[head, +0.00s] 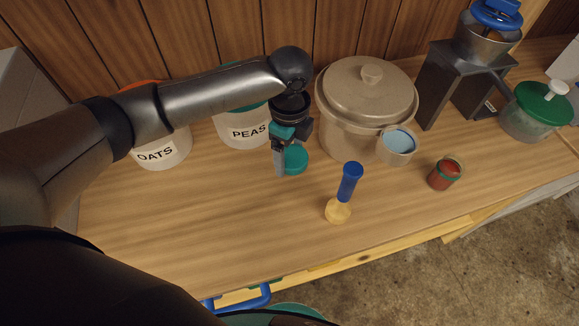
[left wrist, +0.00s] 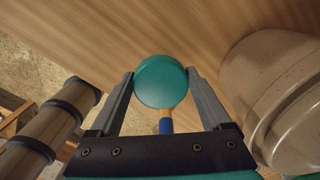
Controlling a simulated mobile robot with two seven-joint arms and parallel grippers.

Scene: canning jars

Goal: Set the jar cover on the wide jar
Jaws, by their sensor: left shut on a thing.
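The jar cover is a round teal disc (head: 294,159), left of centre on the worktop in the head view. My left gripper (head: 281,165) is shut on it, and in the left wrist view the disc (left wrist: 160,82) sits between the two fingers, gripped at its sides. How high it is above the wood I cannot tell. A wide, pale jar with a light blue top or contents (head: 397,148) stands to the right, in front of the big pot. A narrower jar with red contents and a green rim (head: 445,174) stands farther right. My right gripper is not in view.
A big beige lidded pot (head: 366,110) stands between the cover and the mill (head: 455,85). OATS (head: 160,152) and PEAS (head: 243,130) canisters line the back; a green-lidded pot (head: 535,108) is at right. Front-left worktop is clear.

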